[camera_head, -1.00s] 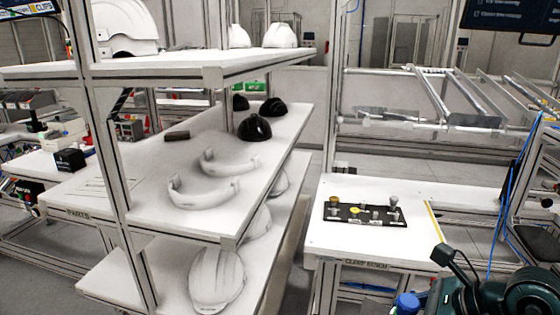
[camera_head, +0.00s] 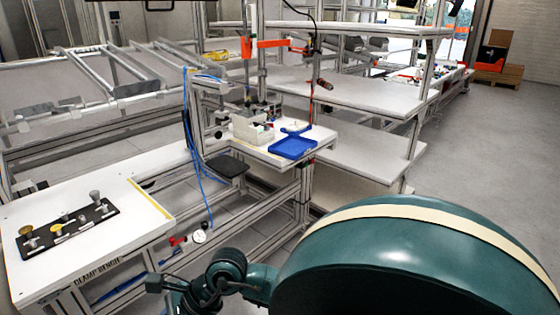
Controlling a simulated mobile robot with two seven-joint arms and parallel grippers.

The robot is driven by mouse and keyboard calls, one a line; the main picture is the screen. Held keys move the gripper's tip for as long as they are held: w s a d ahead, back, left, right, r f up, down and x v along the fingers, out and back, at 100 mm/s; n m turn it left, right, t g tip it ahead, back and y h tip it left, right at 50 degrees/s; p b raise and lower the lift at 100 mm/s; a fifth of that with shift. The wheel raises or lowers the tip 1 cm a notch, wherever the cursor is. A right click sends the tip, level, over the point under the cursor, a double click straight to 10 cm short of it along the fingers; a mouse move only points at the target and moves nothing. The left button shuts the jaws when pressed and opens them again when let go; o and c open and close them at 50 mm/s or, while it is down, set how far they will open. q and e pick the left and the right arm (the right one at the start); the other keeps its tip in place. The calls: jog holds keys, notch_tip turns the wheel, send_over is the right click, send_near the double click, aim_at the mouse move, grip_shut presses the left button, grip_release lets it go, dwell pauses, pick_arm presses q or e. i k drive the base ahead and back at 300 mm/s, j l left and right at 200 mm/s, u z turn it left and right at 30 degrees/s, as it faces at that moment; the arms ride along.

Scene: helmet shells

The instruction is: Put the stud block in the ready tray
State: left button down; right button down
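A black block (camera_head: 88,217) with several knobbed studs, some metal and some yellow, lies on the white clamp bench at the left; it may be the stud block. A shallow blue tray (camera_head: 293,147) lies on a white worktop further back, near the middle; I see no label that names it the ready tray. It looks empty.
The clamp bench (camera_head: 120,245) has bare surface around the block and a yellow strip at its right edge. A light bin (camera_head: 253,130) stands beside the blue tray. Metal posts and blue cables (camera_head: 190,135) stand between bench and worktop. Open floor (camera_head: 480,150) lies at right.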

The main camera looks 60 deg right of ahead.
aim_at(293, 148)
jog(key=l+z, duration=0.15)
jog(key=z, duration=0.6)
jog(key=i+l+z, duration=0.45)
jog(key=z, duration=0.3)
jog(key=i+l+z, duration=0.2)
jog(key=i, duration=0.25)
jog(key=i+l+z, duration=0.2)
jog(key=i, duration=0.25)
jog(key=k+j, duration=0.05)
jog(key=j, duration=0.05)
